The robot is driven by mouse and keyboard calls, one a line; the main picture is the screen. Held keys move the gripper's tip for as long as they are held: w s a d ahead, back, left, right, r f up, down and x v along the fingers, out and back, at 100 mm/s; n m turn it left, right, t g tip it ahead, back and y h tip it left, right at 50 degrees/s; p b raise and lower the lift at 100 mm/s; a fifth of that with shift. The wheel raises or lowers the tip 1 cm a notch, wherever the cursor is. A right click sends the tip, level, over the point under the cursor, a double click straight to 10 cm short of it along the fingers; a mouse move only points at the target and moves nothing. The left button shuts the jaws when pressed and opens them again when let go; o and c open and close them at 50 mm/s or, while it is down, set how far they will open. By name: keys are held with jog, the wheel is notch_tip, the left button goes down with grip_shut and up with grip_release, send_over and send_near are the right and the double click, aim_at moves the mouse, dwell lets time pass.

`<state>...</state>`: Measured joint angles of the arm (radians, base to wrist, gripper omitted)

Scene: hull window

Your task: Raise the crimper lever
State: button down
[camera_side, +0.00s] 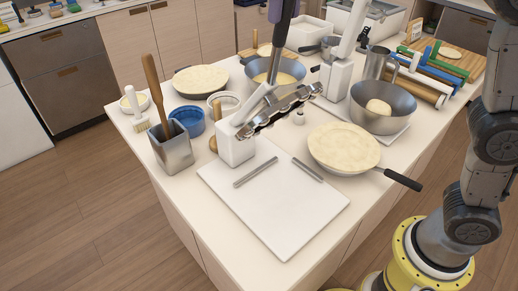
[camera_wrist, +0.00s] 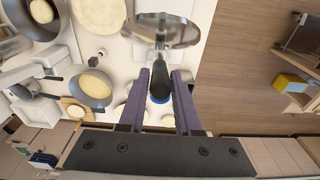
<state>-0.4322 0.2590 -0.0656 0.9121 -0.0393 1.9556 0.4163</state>
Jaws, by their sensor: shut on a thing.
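The crimper has a white base block (camera_side: 236,146) and a scalloped metal crimping ring (camera_side: 284,108), which is tilted, its right side higher, above the white board. Its lever (camera_side: 271,82) rises steeply toward the top of the side view. My gripper, with purple fingers, is partly cut off by that view's top edge. In the wrist view my gripper (camera_wrist: 160,92) is shut on the black handle of the lever (camera_wrist: 160,80), one finger on each side. The ring (camera_wrist: 160,32) shows beyond the fingertips. The lever's hinge is not clear.
A white board (camera_side: 275,220) with two metal strips lies in front of the crimper. A pie in a black-handled pan (camera_side: 345,147) is to its right. A metal container with a wooden tool (camera_side: 172,147) and a blue bowl (camera_side: 187,121) are to its left. Bowls crowd the back.

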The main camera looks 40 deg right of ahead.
jog(key=c, duration=0.6)
grip_release()
jog(key=shift+w+r, duration=0.1)
jog(key=shift+w, duration=0.1)
jog(key=shift+s, duration=0.1)
jog(key=s+f, duration=0.2)
jog(key=s, duration=0.6)
